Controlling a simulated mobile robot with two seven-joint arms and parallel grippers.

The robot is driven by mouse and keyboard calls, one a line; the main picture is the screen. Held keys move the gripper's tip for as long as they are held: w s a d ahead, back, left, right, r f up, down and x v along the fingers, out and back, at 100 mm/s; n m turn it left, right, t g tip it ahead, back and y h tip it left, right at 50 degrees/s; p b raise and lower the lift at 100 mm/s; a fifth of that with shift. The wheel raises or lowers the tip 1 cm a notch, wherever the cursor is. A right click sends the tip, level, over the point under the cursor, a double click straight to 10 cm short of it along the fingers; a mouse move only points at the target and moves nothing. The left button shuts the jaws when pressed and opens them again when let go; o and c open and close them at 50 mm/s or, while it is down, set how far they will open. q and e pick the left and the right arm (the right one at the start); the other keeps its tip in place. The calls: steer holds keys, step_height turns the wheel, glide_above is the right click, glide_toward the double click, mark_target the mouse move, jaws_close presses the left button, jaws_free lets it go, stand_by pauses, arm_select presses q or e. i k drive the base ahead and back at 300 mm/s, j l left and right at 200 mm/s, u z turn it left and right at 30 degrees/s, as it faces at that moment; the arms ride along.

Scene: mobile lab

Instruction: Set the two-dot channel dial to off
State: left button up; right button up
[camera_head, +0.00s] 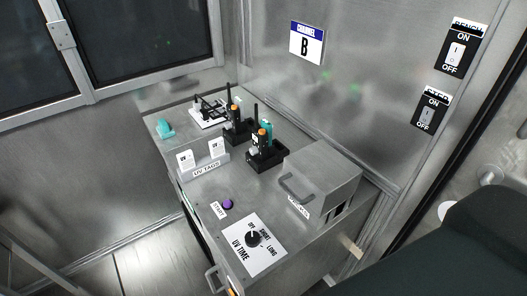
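Two dark handheld radios with antennas and orange tops stand upright in black holders on the metal counter. The farther radio (234,112) is in the far holder (238,131). The nearer radio (262,137) is in the near holder (265,157). Their dials and any dot marks are too small to make out, so I cannot tell which has two dots or how its dial is set. A wall sign (306,44) reads "CHANNEL B". Neither of my grippers is in view.
The metal counter (200,185) also holds a grey box with a handle (322,176), a UV tags rack (205,168), a purple start button (228,204) and a UV time dial (253,238). Two on/off switches (456,54) (427,117) are on the right wall.

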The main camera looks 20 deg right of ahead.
mark_target(254, 150)
steer(key=l, duration=0.5)
steer(key=k+l, duration=0.15)
steer(key=l, duration=0.8)
steer(key=k, duration=0.05)
